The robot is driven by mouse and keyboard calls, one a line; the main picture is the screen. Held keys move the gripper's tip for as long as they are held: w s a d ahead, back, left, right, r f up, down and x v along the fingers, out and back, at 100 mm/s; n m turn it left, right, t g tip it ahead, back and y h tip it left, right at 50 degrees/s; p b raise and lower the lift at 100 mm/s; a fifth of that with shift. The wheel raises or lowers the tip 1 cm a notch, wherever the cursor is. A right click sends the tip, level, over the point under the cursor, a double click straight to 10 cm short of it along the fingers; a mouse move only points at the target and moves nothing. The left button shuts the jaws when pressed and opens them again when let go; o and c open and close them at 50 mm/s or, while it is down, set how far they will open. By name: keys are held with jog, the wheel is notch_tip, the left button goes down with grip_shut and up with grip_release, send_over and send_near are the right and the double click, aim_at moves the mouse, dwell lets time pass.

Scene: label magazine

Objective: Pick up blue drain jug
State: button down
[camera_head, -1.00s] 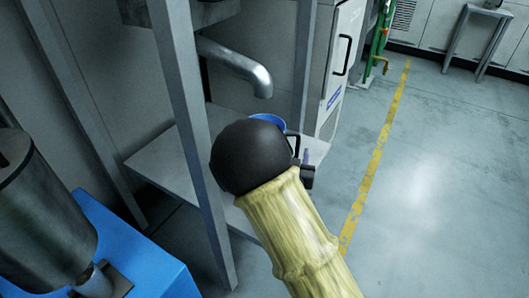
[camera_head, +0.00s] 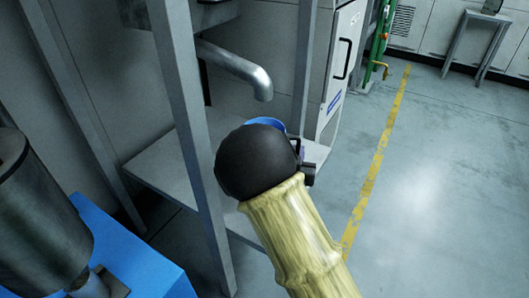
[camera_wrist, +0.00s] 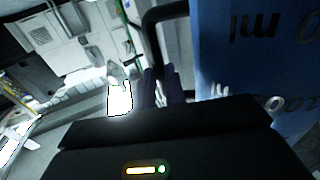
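The blue drain jug (camera_head: 266,122) is mostly hidden behind my dark wrist in the head view; its blue rim shows below and near the spout of the grey pipe. In the wrist view its blue wall (camera_wrist: 245,70) with white "ml" markings fills the right side. Its black handle (camera_wrist: 152,38) runs down to my gripper (camera_wrist: 161,88). The two dark fingers are close together with the handle's bar between them, so my gripper looks shut on the handle. Whether the jug touches the shelf beneath is hidden.
The jug is at a grey metal shelf (camera_head: 165,165) between upright posts (camera_head: 187,130). The bent drain pipe (camera_head: 235,62) hangs above. A blue box with a metal cylinder (camera_head: 40,225) stands at lower left. Floor to the right, with a yellow line (camera_head: 378,165), is clear.

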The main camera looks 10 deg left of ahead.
jog(key=shift+r, duration=0.1)
jog(key=shift+r+p, duration=0.6)
jog(key=s+d+r+p, duration=0.1)
jog(key=s+d+p, duration=0.2)
jog(key=d, duration=0.5)
jog(key=s+d+r+p, duration=0.1)
jog(key=s+d+p, duration=0.2)
jog(key=d+p, duration=0.3)
jog(key=d, duration=0.3)
jog(key=shift+s, duration=0.1)
